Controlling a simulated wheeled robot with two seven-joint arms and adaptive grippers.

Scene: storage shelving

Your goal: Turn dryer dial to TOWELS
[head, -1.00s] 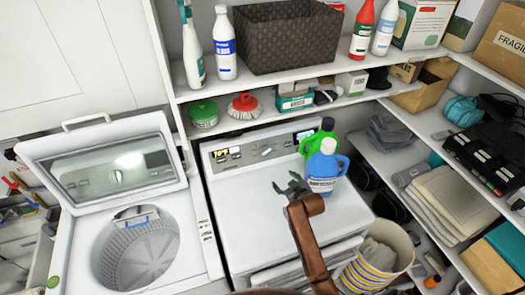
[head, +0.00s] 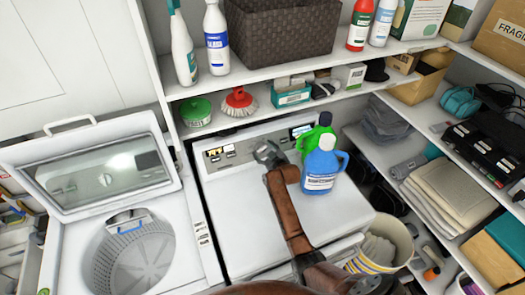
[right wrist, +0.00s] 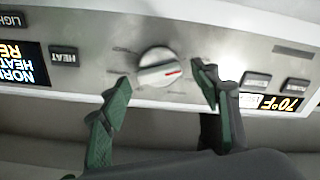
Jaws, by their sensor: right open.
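The dryer (head: 285,215) is the white machine in the middle of the head view. Its grey control panel runs along the back. The dial (right wrist: 160,68) is a round silver knob with a red mark, seen in the right wrist view; in the head view my gripper hides it. My right gripper (head: 268,152) reaches across the dryer top to the panel. In the right wrist view its two green fingers (right wrist: 158,105) are open, one on each side of the dial's lower part, apart from it and holding nothing. The labels around the dial are too small to read. My left gripper is out of view.
A blue bottle (head: 320,168) and a green bottle (head: 311,138) stand on the dryer just right of my gripper. A shelf (head: 235,122) overhangs the panel, with a red brush (head: 239,100) on it. An open washer (head: 75,250) stands at left. The dryer's front top is clear.

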